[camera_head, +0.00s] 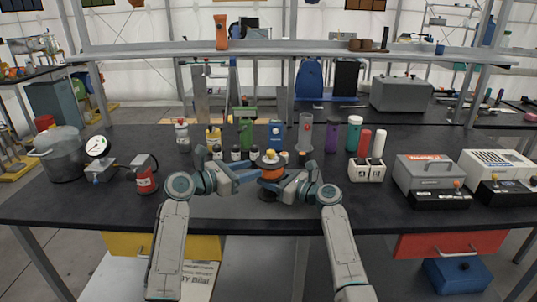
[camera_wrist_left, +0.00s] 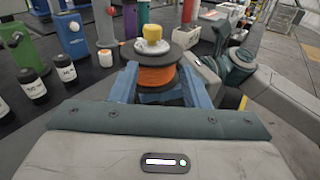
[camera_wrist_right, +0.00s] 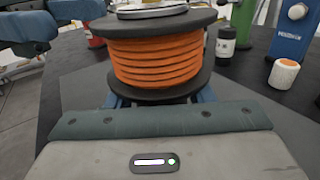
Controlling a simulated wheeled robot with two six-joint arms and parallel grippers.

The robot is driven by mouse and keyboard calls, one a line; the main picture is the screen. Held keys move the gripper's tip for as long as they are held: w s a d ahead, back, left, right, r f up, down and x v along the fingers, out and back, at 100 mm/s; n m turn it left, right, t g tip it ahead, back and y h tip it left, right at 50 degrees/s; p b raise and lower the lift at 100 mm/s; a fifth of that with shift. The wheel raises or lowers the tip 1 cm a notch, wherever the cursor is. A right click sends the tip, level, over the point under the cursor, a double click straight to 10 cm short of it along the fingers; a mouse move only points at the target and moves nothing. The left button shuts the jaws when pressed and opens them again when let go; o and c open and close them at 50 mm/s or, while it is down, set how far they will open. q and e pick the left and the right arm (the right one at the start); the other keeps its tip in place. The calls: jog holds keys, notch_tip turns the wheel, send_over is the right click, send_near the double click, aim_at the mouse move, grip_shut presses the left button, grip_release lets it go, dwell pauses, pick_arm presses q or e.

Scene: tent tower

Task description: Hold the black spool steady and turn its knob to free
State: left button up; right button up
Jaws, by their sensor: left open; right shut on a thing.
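The black spool (camera_head: 272,174), wound with orange line, stands upright near the front middle of the table. Its yellow knob (camera_wrist_left: 152,34) sits on a pale metal disc on top. My left gripper (camera_wrist_left: 157,84) is open, its blue fingers showing to either side of the orange winding in the left wrist view; I cannot tell whether they touch it. My right gripper (camera_head: 287,180) is shut on the spool from the right. In the right wrist view the spool (camera_wrist_right: 160,52) fills the space ahead and mostly hides the fingers; the knob is out of frame there.
Small dark bottles (camera_head: 236,153), a blue block (camera_head: 275,132) and a grey-red post (camera_head: 305,132) stand just behind the spool. A pot (camera_head: 62,157) and a red canister (camera_head: 146,180) stand left. A two-tube holder (camera_head: 366,170) and grey cases (camera_head: 429,174) stand right.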

aim_at(271, 151)
pick_arm(q)
jog(key=w+a+r+m+g+h, duration=0.2)
jog(key=a+m+g+h, duration=0.1)
jog(key=a, duration=0.1)
jog(key=x, duration=1.1)
jog(key=shift+d, duration=0.2)
grip_shut()
